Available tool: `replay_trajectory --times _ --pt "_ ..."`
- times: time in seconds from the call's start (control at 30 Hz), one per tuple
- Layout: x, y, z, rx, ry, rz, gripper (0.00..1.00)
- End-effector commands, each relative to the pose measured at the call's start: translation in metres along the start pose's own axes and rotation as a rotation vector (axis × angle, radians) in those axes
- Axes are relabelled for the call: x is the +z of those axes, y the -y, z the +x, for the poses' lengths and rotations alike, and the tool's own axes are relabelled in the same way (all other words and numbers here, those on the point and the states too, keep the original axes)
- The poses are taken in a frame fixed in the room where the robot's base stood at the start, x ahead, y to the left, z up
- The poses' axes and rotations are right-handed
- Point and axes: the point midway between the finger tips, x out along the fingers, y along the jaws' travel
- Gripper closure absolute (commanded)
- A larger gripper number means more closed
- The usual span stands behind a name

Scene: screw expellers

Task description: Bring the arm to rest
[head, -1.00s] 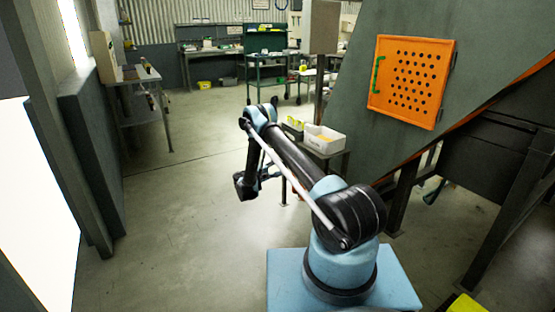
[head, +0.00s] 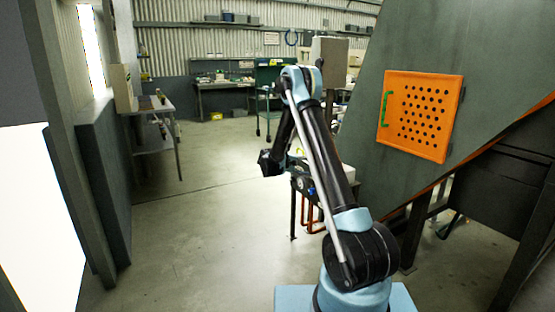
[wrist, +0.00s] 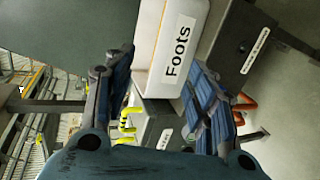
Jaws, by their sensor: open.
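My gripper (wrist: 160,75) shows in the wrist view with its two blue-padded fingers spread apart. It is open, and nothing is held between the pads. A white bin labelled "Foots" (wrist: 150,45) shows beyond and between the fingers; I cannot tell the exact gap. In the head view my arm is bent, with its elbow high and its forearm hanging down to the left. The gripper end is low beside the stand and hard to make out there. The white bin (head: 348,173) is partly hidden behind my arm.
A sloped grey machine wall with an orange perforated panel (head: 421,115) stands at the right. A side table (head: 153,107) is at the left. Workbenches and a green cart (head: 270,92) are at the back. The floor (head: 200,235) at left-centre is clear.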

Motion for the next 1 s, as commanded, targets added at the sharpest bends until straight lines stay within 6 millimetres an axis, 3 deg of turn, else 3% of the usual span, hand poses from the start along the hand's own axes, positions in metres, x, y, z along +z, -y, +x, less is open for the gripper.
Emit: replay_trajectory --times 0.2,0.5,1.0 --pt "0.040 -0.038 -0.006 -0.096 0.008 0.024 0.49" --pt "0.102 -0.075 -0.019 -0.230 0.015 0.062 0.49" --pt "0.218 -0.106 -0.051 -0.449 0.025 0.140 0.49"
